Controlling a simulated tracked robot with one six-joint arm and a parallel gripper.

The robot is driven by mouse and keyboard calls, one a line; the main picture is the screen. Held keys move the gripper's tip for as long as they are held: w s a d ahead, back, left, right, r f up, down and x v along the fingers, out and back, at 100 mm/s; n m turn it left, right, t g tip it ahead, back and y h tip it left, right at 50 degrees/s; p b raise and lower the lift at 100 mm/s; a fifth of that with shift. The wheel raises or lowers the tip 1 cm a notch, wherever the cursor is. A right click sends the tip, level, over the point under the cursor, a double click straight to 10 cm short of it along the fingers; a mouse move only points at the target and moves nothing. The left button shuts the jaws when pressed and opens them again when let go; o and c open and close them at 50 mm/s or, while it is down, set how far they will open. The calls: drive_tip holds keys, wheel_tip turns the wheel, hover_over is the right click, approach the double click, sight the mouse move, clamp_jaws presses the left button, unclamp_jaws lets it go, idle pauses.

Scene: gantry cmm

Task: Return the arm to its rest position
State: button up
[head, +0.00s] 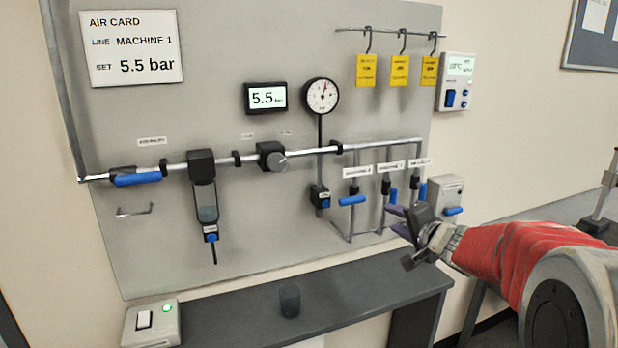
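My arm, in a red sleeve, reaches in from the right edge of the head view. My gripper (397,221) is at its end, pointing left toward the panel. Two purplish fingertips show with a gap between them, and nothing is seen held there. The gripper is in front of the lower right of the panel, close in the picture to the valves with blue handles (351,200). I cannot tell whether it touches any pipe or handle. Part of the right-hand pipework is hidden behind it.
A grey panel (250,225) carries pipes, a round gauge (321,95), a 5.5 display (265,97) and yellow tags (399,70) on hooks. A dark bench (350,300) below holds a dark cup (289,300) and a switch box (150,325). The bench is otherwise mostly clear.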

drive_tip(key=s+d+f+n+g+h, duration=0.2)
drive_tip(key=s+d+f+h, duration=0.1)
drive_tip(key=d+f+h, duration=0.3)
drive_tip(key=s+d+f+n+g+h, duration=0.1)
drive_tip(key=s+n+g, duration=0.1)
drive_tip(key=s, duration=0.3)
drive_tip(key=s+d+f+n+g, duration=0.1)
drive_tip(key=s+d+f+g, duration=0.1)
drive_tip(key=s, duration=0.4)
drive_tip(key=s+a+n+g+y, duration=0.1)
drive_tip(key=s+a+n, duration=0.2)
drive_tip(key=s+a, duration=0.6)
drive_tip(key=s+a+r+n+g+y, duration=0.1)
drive_tip(key=s+a+n+g+y, duration=0.1)
drive_tip(key=s+a, duration=0.7)
drive_tip(key=s+n, duration=0.1)
drive_tip(key=s, duration=0.7)
drive_tip(key=shift+s+a+n+y, duration=0.15)
drive_tip(key=shift+s+n+y, duration=0.15)
drive_tip(key=shift+n, duration=0.1)
drive_tip(key=shift+r, duration=0.1)
drive_tip(key=shift+c, duration=0.2)
